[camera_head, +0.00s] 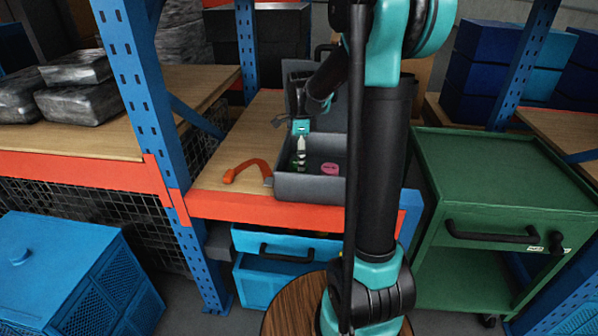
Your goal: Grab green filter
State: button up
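An open grey case (310,186) stands on the wooden shelf, lid raised at its back. Inside it on the left is a small green item (298,164), likely the green filter, with a pale pointed piece above it. A pink round item (329,169) lies on the right inside the case. My gripper (302,129) is over the left part of the case, above the green item. Its fingers are small and dark here. I cannot tell whether they are open, or whether they touch the pale piece or the green item. My arm hides the right end of the case.
An orange curved handle (246,170) lies on the shelf left of the case. Blue uprights (146,90) flank the shelf. A green cart (500,180) stands at right, a blue crate (75,275) at lower left, and blue drawers (283,243) below the shelf.

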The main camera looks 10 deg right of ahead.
jog(key=shift+s+a+f, duration=0.1)
jog(key=shift+f, duration=1.2)
jog(key=shift+s+f, duration=0.1)
jog(key=shift+f, duration=1.15)
jog(key=c, duration=1.2)
jog(key=shift+r, duration=0.1)
